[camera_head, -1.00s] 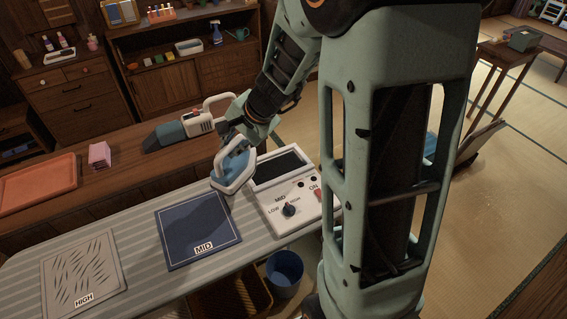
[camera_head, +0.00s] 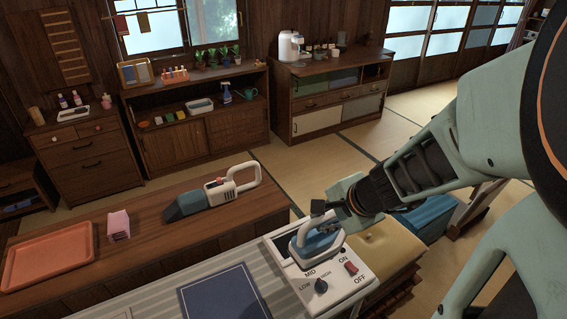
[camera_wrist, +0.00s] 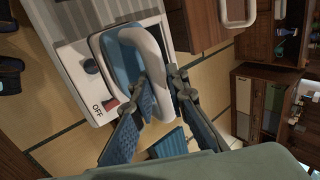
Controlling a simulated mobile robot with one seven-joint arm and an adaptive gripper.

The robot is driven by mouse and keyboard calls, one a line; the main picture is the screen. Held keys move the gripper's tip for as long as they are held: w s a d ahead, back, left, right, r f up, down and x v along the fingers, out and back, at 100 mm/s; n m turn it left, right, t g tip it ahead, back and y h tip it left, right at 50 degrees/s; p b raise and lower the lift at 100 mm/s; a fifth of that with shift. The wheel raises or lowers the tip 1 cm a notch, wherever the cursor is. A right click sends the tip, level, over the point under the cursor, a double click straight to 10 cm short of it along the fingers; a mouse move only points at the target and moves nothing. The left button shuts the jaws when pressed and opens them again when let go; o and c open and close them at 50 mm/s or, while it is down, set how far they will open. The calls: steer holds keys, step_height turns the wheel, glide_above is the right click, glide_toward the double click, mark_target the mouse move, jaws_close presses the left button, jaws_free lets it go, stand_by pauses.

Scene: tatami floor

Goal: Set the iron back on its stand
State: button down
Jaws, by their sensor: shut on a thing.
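The iron (camera_head: 320,243), white with a blue body, is over the dark rest plate of its stand (camera_head: 338,292), the white box with a dial and red switch. It lies roughly flat there; I cannot tell whether its sole touches the plate. My gripper (camera_head: 326,211) is shut on the iron's white handle from the back right. In the wrist view my gripper (camera_wrist: 160,82) has a finger on either side of the handle, with the iron (camera_wrist: 122,60) below and the stand (camera_wrist: 78,58) at its left. The iron hides most of the rest plate.
A wooden counter behind bears a handheld vacuum (camera_head: 215,195), a pink block (camera_head: 119,226) and an orange tray (camera_head: 48,262).

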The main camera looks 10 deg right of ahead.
steer(key=shift+w+d+f, duration=0.1)
steer(key=shift+w+f, duration=0.05)
steer(key=shift+w, duration=0.2)
steer(key=w+a+f+b, duration=0.2)
steer(key=w+f+b, duration=0.5)
steer(key=w+f, duration=0.5)
steer(key=shift+w+f, duration=0.25)
steer(key=shift+w, duration=0.3)
steer(key=shift+f+b, duration=0.1)
steer(key=shift+b, duration=0.2)
steer(key=c, duration=2.3)
jaws_free()
steer(key=shift+s+f, duration=0.1)
steer(key=shift+f, duration=0.05)
steer(key=o, duration=0.4)
